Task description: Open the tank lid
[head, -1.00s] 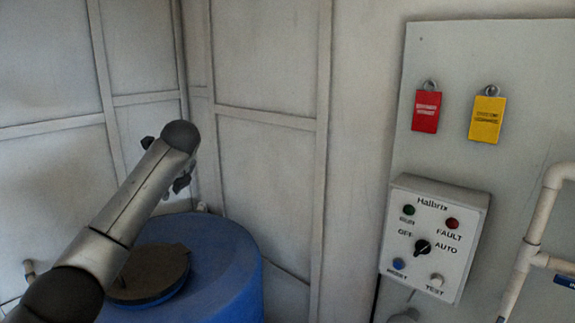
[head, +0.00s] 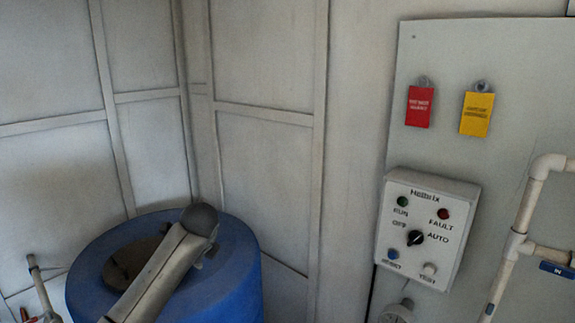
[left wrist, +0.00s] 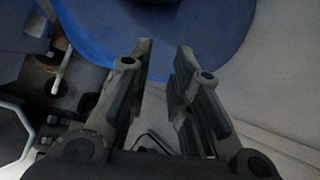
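The blue tank (head: 238,277) stands in the corner at the lower left of the head view. Its dark brown round lid (head: 125,262) lies flat on top and looks closed; my left arm covers its right part. My left gripper is mostly hidden behind its own wrist there, over the tank's right side. In the left wrist view my left gripper (left wrist: 164,58) is open, with nothing between its fingers. The blue tank (left wrist: 218,28) fills the area beyond the fingertips. I cannot tell whether they touch it. My right gripper is in neither view.
A grey panel at the right carries a control box (head: 425,228), a red tag (head: 419,106) and a yellow tag (head: 477,114). White pipes (head: 524,215) run at the far right. Panelled walls stand close behind the tank. A thin pipe (head: 40,285) rises left of it.

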